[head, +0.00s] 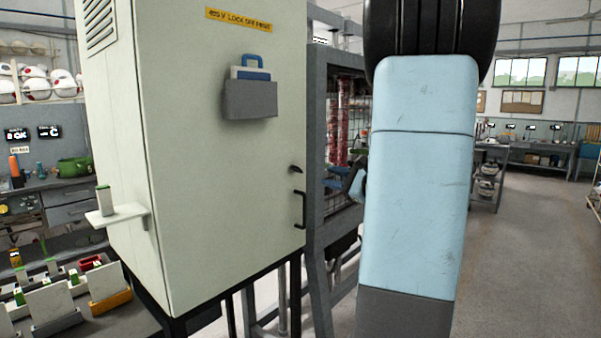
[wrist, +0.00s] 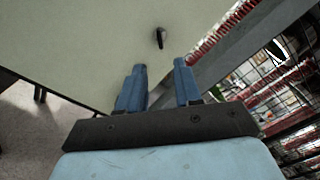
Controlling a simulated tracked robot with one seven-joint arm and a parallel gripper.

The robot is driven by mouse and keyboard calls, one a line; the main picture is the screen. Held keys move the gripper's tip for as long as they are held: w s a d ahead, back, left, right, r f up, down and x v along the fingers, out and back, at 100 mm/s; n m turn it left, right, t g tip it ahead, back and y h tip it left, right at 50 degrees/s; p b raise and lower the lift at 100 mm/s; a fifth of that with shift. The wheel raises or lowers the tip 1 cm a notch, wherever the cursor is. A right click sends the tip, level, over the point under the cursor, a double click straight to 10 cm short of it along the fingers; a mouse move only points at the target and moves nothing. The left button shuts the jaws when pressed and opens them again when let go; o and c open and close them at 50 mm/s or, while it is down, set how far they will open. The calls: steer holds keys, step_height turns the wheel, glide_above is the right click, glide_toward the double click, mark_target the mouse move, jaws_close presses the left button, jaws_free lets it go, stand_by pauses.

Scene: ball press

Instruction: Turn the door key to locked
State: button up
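The tall cream cabinet (head: 200,160) stands left of centre in the head view. A small dark key or knob (head: 296,169) sticks out near the right edge of its door; I cannot tell for sure which. Below it is a black pull handle (head: 301,210). In the wrist view, one small dark fitting (wrist: 160,38) shows on the cream panel, just beyond my fingertips. My gripper (wrist: 159,64) has its two blue fingers apart with nothing between them, and it does not touch the fitting. In the head view my arm mostly hides the gripper.
A grey document pocket (head: 250,99) and a yellow label (head: 238,19) are on the door. A small white shelf (head: 116,214) juts from the cabinet's left side. A grey-framed mesh cage (head: 318,150) stands right beside the door edge. Open floor (head: 530,260) lies at right.

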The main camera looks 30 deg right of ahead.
mark_target(300, 171)
steer(key=x, duration=1.1)
steer(key=shift+w+a, duration=0.15)
steer(key=shift+w, duration=0.25)
steer(key=shift+c, duration=0.3)
jaws_close()
